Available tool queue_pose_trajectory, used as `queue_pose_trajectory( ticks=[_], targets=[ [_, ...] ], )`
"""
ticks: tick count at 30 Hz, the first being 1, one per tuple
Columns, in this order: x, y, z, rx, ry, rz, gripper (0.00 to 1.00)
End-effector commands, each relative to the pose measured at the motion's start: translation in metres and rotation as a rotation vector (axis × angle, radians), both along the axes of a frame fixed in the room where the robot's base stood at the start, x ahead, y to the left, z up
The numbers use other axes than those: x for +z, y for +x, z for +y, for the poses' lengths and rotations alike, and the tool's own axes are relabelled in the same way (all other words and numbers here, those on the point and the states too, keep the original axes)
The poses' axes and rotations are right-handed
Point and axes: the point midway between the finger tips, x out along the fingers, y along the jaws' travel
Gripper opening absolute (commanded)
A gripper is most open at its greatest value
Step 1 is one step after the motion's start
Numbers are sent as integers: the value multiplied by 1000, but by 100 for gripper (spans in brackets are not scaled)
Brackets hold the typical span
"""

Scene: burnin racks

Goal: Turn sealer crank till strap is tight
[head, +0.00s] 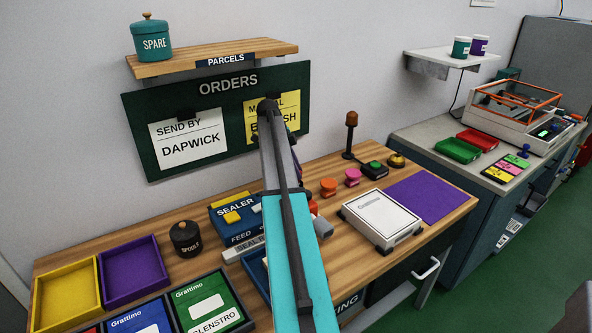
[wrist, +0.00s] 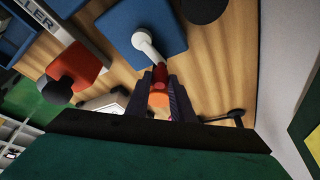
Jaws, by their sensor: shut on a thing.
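The sealer (head: 233,217) is a blue box with a yellow button and the words SEALER and FEED. It stands on the wooden bench, partly hidden by my arm. In the wrist view a pale crank arm (wrist: 147,43) runs from a blue block (wrist: 122,28) to a red handle (wrist: 160,74). My gripper (wrist: 161,82) has its dark fingers on either side of that handle and is shut on it. In the head view my arm hides the crank and most of the gripper. I cannot make out the strap or how tight it is.
An orange-red block with a black knob (wrist: 75,72) is near the crank. A white Grattimo box (head: 381,219), a purple mat (head: 425,197) and a beacon lamp (head: 351,130) are to the right. A black spools pot (head: 186,239) and yellow (head: 68,288) and purple trays (head: 133,273) are left.

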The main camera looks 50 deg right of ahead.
Motion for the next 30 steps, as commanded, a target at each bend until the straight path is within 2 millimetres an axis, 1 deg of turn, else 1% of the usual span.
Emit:
queue_pose_trajectory(
  ticks=[3, 4, 6, 7, 16, 20, 26, 30],
  targets=[
    [0, 0, 0, 1, 0, 0, 0],
    [0, 0, 0, 1, 0, 0, 26],
    [0, 0, 0, 1, 0, 0, 38],
    [0, 0, 0, 1, 0, 0, 40],
    [0, 0, 0, 2, 1, 0, 40],
    [3, 2, 1, 2, 1, 0, 40],
    [18, 7, 4, 3, -1, -1, 40],
    [36, 14, 8, 4, -1, 0, 40]
  ],
)
